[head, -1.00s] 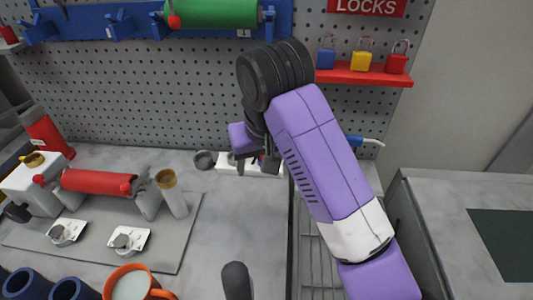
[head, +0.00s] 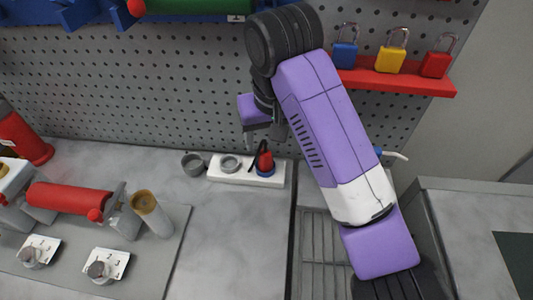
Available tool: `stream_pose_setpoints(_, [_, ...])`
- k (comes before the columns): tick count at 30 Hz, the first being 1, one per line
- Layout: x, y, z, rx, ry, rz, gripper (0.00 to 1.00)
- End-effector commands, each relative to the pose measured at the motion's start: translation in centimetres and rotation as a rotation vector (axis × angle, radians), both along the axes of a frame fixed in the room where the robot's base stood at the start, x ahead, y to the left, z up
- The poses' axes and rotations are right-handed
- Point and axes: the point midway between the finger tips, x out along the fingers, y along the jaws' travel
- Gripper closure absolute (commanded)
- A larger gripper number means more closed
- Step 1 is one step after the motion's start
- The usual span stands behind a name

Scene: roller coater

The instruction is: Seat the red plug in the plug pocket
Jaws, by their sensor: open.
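A white block (head: 217,178) lies on the bench against the pegboard. It carries a grey round socket (head: 230,163) and, right of it, a blue ring (head: 265,171). The red plug (head: 266,158) stands about upright at the blue ring, with a black loop on its left side. I cannot tell how deep it sits, or which opening is the plug pocket. My gripper (head: 250,138) is open and empty, above and slightly left of the red plug, apparently apart from it. Part of my gripper is hidden behind my wrist.
A grey cup (head: 193,164) stands just left of the block. A red roller (head: 68,198) and a brown-topped cylinder (head: 152,213) stand on a grey plate at left. A red shelf with padlocks (head: 395,79) is at upper right. The bench in front of the block is clear.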

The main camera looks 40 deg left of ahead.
Motion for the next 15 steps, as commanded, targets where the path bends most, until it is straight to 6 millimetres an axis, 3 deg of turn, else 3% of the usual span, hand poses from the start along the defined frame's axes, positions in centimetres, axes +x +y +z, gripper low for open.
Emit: stream_pose_setpoints(15, [0.7,1.1,-6.1,-0.002,0.001,0.001,0.42])
